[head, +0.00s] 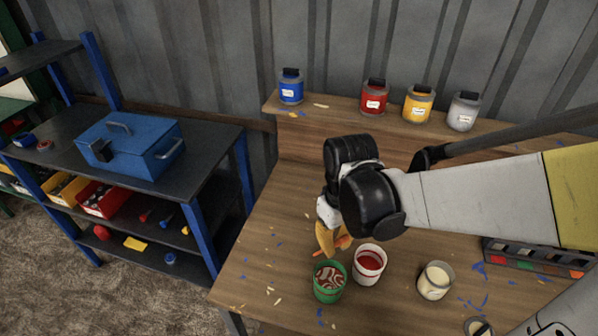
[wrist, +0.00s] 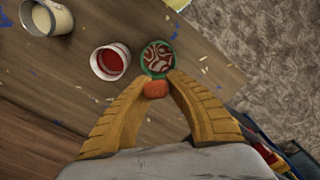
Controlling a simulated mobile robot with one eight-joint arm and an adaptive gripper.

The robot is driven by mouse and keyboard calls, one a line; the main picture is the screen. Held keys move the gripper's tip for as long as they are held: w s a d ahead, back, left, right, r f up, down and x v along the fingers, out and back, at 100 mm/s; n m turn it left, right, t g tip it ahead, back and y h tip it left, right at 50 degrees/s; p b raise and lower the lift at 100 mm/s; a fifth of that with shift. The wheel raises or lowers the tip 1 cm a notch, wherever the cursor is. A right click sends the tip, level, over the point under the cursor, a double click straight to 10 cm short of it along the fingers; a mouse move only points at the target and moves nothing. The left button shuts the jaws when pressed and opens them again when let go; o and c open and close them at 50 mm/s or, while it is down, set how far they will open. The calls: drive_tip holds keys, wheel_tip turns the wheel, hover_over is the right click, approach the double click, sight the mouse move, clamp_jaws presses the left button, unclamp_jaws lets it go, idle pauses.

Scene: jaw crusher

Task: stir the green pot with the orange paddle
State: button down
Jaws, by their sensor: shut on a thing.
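The green pot (head: 328,294) stands on the wooden bench below my gripper (head: 334,244) in the head view, with red and white swirled contents. It also shows in the wrist view (wrist: 147,70), just beyond my fingertips (wrist: 157,86). My yellow fingers are shut on the orange paddle (head: 344,242), whose rounded orange end (wrist: 155,89) shows between the fingertips in the wrist view. The lower part of the paddle is hidden, so I cannot tell whether it reaches into the pot. My gripper hangs a little behind and above the pot.
A white pot with red contents (head: 367,275) stands close beside the green pot. A cream-filled jar (head: 434,283) is farther right. Blue, red, yellow and grey jars line the back ledge (head: 330,104). A dark tray (head: 530,258) lies at the right.

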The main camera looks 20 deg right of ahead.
wheel_tip(320, 180, up, 5)
drive_tip(key=p, duration=0.4)
drive_tip(key=shift+r, duration=0.1)
idle(0.7)
